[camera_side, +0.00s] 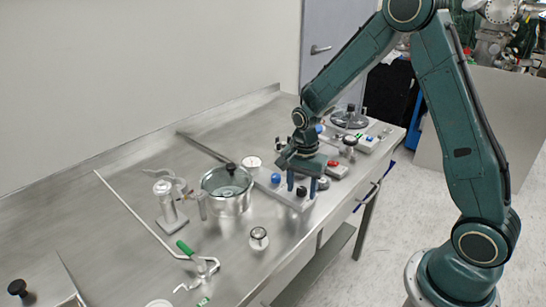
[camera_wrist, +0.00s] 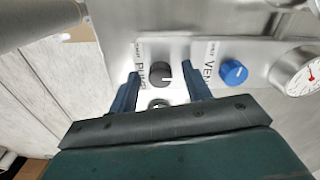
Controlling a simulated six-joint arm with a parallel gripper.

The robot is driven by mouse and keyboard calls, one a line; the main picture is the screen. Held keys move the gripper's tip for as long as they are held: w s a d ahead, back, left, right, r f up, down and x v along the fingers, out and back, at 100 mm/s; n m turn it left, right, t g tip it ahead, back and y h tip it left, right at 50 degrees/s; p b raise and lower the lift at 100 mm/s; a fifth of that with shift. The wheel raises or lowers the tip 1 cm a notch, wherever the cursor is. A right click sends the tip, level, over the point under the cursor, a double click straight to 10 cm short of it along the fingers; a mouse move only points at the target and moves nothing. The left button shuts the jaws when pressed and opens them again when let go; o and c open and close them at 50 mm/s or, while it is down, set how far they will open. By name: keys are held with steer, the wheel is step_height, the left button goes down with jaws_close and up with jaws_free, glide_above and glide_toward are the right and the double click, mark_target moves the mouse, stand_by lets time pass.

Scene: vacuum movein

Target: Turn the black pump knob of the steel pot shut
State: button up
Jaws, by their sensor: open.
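The black pump knob (camera_wrist: 159,73) sits on a light panel beside a "PUMP" label, with a pale mark on its face. In the side view the black knob (camera_side: 302,192) is on the block right of the steel pot (camera_side: 228,203), which has a glass lid. My gripper (camera_wrist: 161,78) is open, one blue finger on each side of the black knob, with visible gaps. In the side view my gripper (camera_side: 301,187) points down over the block. I cannot tell how far the fingertips are above the panel.
A blue knob (camera_wrist: 233,72) marked "VENT" is close right of my right finger, with a dial gauge (camera_wrist: 300,72) beyond. In the side view, a small jar (camera_side: 259,238), a green-handled tool (camera_side: 186,249) and a red-buttoned box (camera_side: 335,168) stand on the steel bench (camera_side: 140,165).

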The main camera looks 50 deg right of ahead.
steer(key=c, duration=1)
steer(key=shift+n, duration=0.5)
steer(key=n, duration=0.3)
steer(key=shift+n, duration=0.3)
steer(key=n, duration=0.4)
steer(key=shift+n, duration=0.3)
steer(key=n, duration=0.8)
steer(key=shift+d+n, duration=0.1)
steer(key=shift+n, duration=0.3)
